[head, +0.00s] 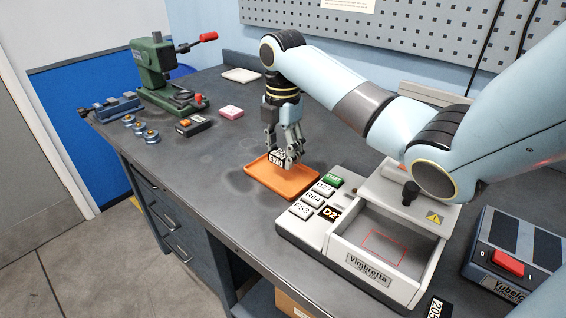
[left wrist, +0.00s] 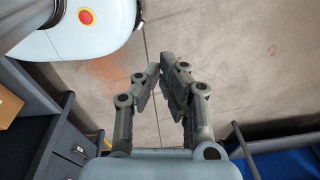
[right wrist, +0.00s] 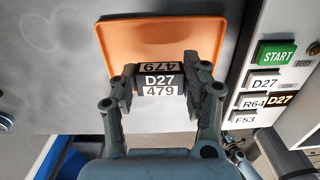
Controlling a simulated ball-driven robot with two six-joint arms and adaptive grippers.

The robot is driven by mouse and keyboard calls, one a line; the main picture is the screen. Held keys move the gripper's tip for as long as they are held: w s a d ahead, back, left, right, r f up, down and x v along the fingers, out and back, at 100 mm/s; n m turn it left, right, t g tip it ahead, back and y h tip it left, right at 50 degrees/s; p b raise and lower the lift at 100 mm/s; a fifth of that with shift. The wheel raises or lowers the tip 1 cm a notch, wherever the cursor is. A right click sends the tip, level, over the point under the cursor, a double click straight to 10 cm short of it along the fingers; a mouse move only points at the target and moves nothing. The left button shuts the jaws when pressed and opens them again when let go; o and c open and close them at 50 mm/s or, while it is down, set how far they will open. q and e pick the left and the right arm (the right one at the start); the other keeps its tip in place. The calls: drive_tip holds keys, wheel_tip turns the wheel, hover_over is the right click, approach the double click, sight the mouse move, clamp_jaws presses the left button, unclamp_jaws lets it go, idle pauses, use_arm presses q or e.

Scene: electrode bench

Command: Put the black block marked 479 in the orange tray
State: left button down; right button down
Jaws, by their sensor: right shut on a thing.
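My right gripper (head: 283,160) is shut on the block marked 479 (right wrist: 158,84). The block has black faces with a white D27 label. It also shows in the head view (head: 276,158), partly covered by the fingers. The orange tray (head: 284,190) lies flat on the bench below the gripper. The block appears a little above the tray, near its back-left part in the head view. The tray also shows behind the block in the right wrist view (right wrist: 175,40). My left gripper (left wrist: 160,72) is shut and empty over the floor, away from the bench.
A grey device with keys and an open bin (head: 343,245) stands right of the tray.

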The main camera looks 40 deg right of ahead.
sight(283, 152)
wheel_tip(283, 152, down, 3)
drive_tip(key=shift+r, duration=0.1)
drive_tip(key=shift+f, duration=0.25)
use_arm(q)
drive_tip(key=shift+s+a, duration=0.4)
drive_tip(key=shift+s, duration=0.15)
use_arm(e)
drive_tip(key=shift+s, duration=0.1)
drive_tip(key=shift+f, duration=0.1)
drive_tip(key=c, duration=0.6)
unclamp_jaws()
wheel_tip(283, 152, up, 12)
drive_tip(key=shift+r+p, duration=0.2)
drive_tip(key=shift+p, duration=0.35)
use_arm(q)
drive_tip(key=shift+w+r, duration=0.1)
drive_tip(key=shift+r, duration=0.5)
